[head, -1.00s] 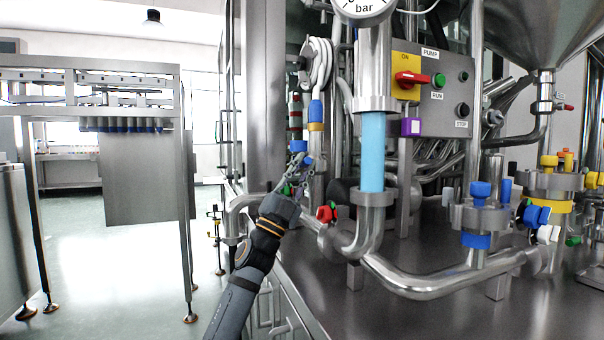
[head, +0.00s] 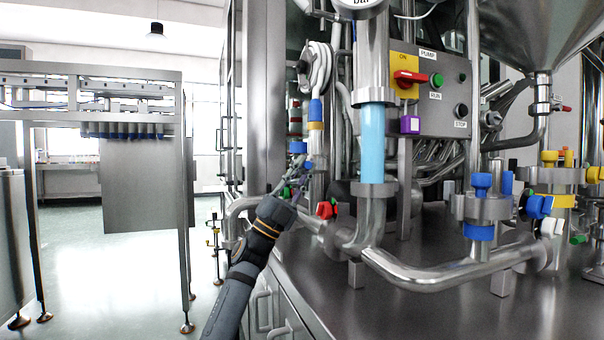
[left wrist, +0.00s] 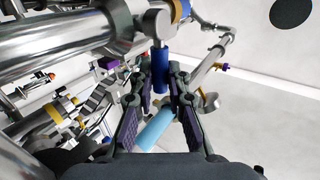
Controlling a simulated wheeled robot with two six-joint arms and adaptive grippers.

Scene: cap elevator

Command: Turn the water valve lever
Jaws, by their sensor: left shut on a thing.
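The water valve lever, a short blue handle, shows in the left wrist view (left wrist: 160,70) at the end of a steel pipe fitting, between my gripper's fingertips. In the head view blue valve parts (head: 298,147) show just above my gripper, beside the steel pipes; the fingers partly hide this spot. My left gripper (head: 297,172) comes up from below left and is shut on the blue lever. Its dark fingers also show in the left wrist view (left wrist: 161,85), one on each side of the lever. My right gripper is not in view.
A red valve knob (head: 327,209) sits close to the right of my gripper. A thick steel pipe (head: 430,278) bends along the steel machine top (head: 400,318). The pump panel (head: 440,95) is behind on the right. The floor at left is open.

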